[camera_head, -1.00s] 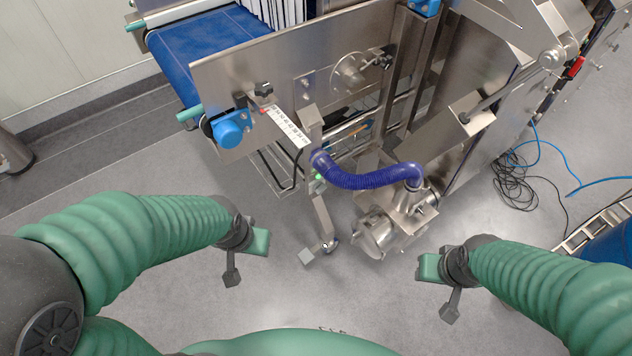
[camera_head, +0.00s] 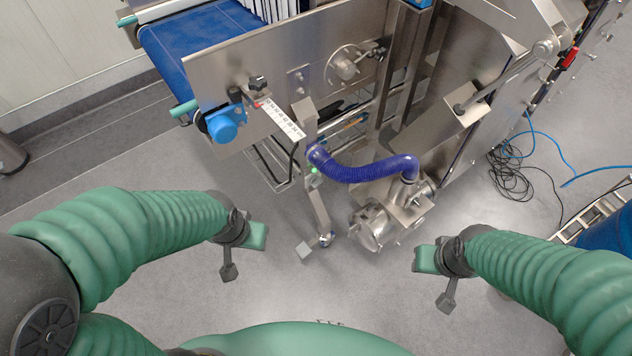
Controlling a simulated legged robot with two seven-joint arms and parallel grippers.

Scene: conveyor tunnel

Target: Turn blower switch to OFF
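The blower (camera_head: 374,228) is a round steel housing low down beside the machine. A dark blue ribbed hose (camera_head: 362,172) runs from it to a steel post. A small green-lit part (camera_head: 315,170) sits on the post under the hose's left end; I cannot tell whether it is the blower switch. My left gripper (camera_head: 259,236) is in front and left of the post, apart from everything. My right gripper (camera_head: 424,259) is right of the blower, also apart. Both are seen from above and look empty; their finger gaps cannot be made out.
A steel conveyor with a blue belt (camera_head: 195,48) stands at the back left, with a blue knob (camera_head: 222,127) at its corner. Black and blue cables (camera_head: 511,172) lie on the floor at right. A blue container (camera_head: 611,229) stands at the right edge. The floor before me is clear.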

